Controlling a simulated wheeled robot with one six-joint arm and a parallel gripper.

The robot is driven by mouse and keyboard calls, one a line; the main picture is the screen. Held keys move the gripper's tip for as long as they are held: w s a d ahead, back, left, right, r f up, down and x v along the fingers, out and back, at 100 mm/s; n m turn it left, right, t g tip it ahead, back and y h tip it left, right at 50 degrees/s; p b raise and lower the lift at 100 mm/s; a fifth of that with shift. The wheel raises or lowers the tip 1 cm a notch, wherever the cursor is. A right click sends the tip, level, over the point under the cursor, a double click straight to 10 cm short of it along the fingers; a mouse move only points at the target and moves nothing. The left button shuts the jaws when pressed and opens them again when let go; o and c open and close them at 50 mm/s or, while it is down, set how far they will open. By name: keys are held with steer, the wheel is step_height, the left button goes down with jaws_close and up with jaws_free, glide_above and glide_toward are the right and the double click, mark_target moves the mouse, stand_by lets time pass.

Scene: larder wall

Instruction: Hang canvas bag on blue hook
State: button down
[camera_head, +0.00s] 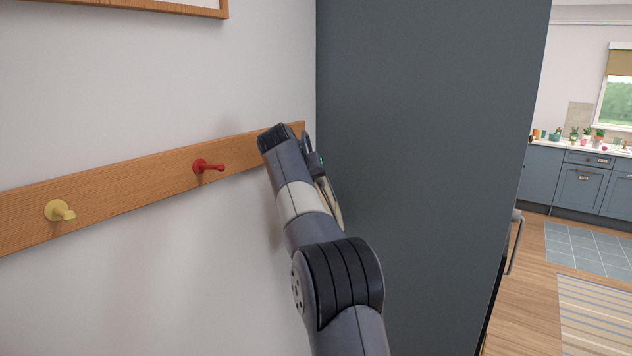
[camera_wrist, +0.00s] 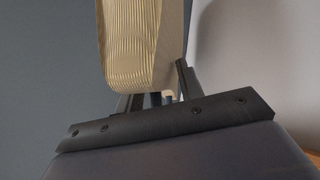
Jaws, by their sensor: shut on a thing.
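My gripper (camera_wrist: 160,97) shows in the wrist view, its two dark fingers closed on the canvas bag (camera_wrist: 140,45). The bag is a beige, ribbed shape beyond the fingers, cut off by the top edge. A small bluish piece shows between the fingers; I cannot tell if it is the blue hook. No blue hook can be made out there. A thin beige edge beside my arm may be part of the bag.
The wooden rail (camera_head: 130,200) on the white wall carries a yellow hook (camera_head: 60,211) and a red hook (camera_head: 208,167), both bare. A tall dark grey panel (camera_head: 420,150) stands close to the right of my arm. Open floor (camera_head: 520,270) lies beyond it.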

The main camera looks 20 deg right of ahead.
steer(key=shift+w+a+f+p, duration=0.4)
steer(key=shift+w+a+p, duration=0.05)
steer(key=shift+w, duration=0.2)
steer(key=shift+w+a+f+p, duration=0.4)
steer(key=shift+w+p, duration=0.05)
steer(key=shift+w, duration=0.15)
steer(key=c, duration=1)
jaws_free()
steer(key=shift+o, duration=0.7)
steer(key=shift+f, duration=0.1)
